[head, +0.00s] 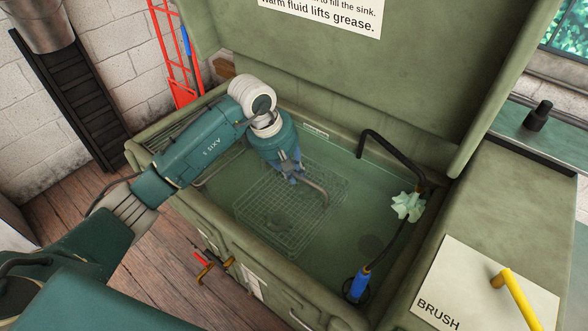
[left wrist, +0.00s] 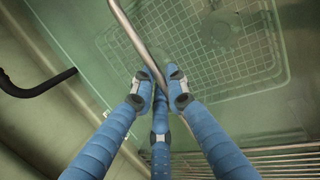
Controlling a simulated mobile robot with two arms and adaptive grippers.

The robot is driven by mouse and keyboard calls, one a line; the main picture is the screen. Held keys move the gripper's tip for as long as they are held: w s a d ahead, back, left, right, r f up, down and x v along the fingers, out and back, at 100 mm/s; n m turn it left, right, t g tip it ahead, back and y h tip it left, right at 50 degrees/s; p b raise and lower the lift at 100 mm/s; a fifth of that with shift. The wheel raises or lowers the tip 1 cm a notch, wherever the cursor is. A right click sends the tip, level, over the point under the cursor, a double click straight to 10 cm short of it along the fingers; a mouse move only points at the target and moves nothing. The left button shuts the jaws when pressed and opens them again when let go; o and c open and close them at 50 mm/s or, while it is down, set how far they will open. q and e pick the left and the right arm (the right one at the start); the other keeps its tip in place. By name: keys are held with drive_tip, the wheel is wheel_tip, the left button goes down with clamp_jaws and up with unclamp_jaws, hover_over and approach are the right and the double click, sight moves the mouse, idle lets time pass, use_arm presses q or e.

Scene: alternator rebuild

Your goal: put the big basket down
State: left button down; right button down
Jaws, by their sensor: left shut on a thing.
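The big basket (head: 247,222) is a wire-mesh basket lying in the green fluid of the sink. It also shows below the fingers in the left wrist view (left wrist: 125,55). Its curved metal handle (head: 322,190) rises to my left gripper (head: 297,178). In the left wrist view, the blue fingers of my left gripper (left wrist: 161,88) are shut on this handle (left wrist: 133,32). A round part (left wrist: 222,30) shows through the fluid inside the basket outline. I cannot tell whether the basket touches the sink bottom. My right gripper is not in view.
A black bent spout (head: 380,140) and a pale green cloth-like thing (head: 408,206) are at the sink's right. A blue-handled brush or hose end (head: 358,286) is near the front. A wire rack (left wrist: 290,160) is at the sink's left end. The raised lid (head: 420,70) stands behind.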

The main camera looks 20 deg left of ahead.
use_arm(q)
drive_tip(key=c, duration=1.7)
unclamp_jaws()
drive_tip(key=shift+c, duration=0.2)
drive_tip(key=shift+r, duration=0.2)
drive_tip(key=b+v, duration=0.2)
drive_tip(key=v, duration=0.9)
drive_tip(key=shift+s+a+r, duration=0.15)
drive_tip(key=shift+s+r, duration=0.05)
drive_tip(key=shift+r, duration=0.15)
